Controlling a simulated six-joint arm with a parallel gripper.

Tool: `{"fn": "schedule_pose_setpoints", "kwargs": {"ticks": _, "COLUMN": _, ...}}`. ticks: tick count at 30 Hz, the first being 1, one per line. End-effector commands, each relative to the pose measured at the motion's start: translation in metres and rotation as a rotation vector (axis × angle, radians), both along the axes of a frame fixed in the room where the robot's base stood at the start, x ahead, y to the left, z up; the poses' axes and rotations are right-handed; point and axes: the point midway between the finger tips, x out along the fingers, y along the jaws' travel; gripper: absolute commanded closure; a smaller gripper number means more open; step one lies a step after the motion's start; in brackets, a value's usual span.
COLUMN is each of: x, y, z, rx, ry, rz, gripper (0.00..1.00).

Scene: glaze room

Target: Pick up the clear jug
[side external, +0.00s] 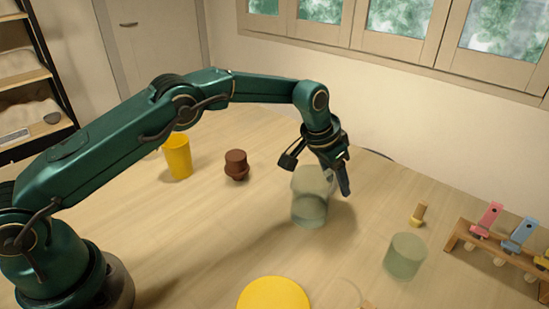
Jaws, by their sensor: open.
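A clear, faintly green vessel (309,208), which looks like the clear jug, stands upright on the table below my gripper. My gripper (317,176) is open and points down at the vessel's upper part. One finger is at its left, the other overlaps its right side. Whether either finger touches it I cannot tell. Part of the rim is hidden behind the fingers, and no handle is clear. A second, shorter greenish see-through vessel (404,258) stands apart to the right, nearer the camera.
A yellow cup (178,160) and a brown object (237,166) stand to the left. A yellow disc (273,295) lies at the front. At right are a small wooden piece (419,214) and a wooden rack (485,252) with coloured pieces. The front left table is clear.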

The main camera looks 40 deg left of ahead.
Motion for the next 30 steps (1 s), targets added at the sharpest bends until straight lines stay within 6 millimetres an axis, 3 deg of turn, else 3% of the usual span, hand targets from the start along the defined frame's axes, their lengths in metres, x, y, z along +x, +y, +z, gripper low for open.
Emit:
{"fn": "schedule_pose_setpoints", "kwargs": {"ticks": 8, "x": 0.0007, "y": -0.0004, "z": -0.0016, "rx": 0.0, "ry": -0.001, "rz": 0.0, "gripper": 0.48}}
{"fn": "schedule_pose_setpoints", "kwargs": {"ticks": 10, "x": 0.0007, "y": -0.0003, "z": -0.0016, "rx": 0.0, "ry": -0.001, "rz": 0.0, "gripper": 0.67}}
{"fn": "schedule_pose_setpoints", "kwargs": {"ticks": 12, "x": 0.0006, "y": -0.0002, "z": -0.0016, "rx": 0.0, "ry": 0.0, "rz": 0.0, "gripper": 0.94}}
{"fn": "schedule_pose_setpoints", "kwargs": {"ticks": 13, "x": 0.0006, "y": -0.0002, "z": -0.0016, "rx": 0.0, "ry": 0.0, "rz": 0.0, "gripper": 1.0}}
{"fn": "schedule_pose_setpoints", "kwargs": {"ticks": 30, "x": 0.0008, "y": -0.0003, "z": -0.0012, "rx": 0.0, "ry": -0.001, "rz": 0.0, "gripper": 1.0}}
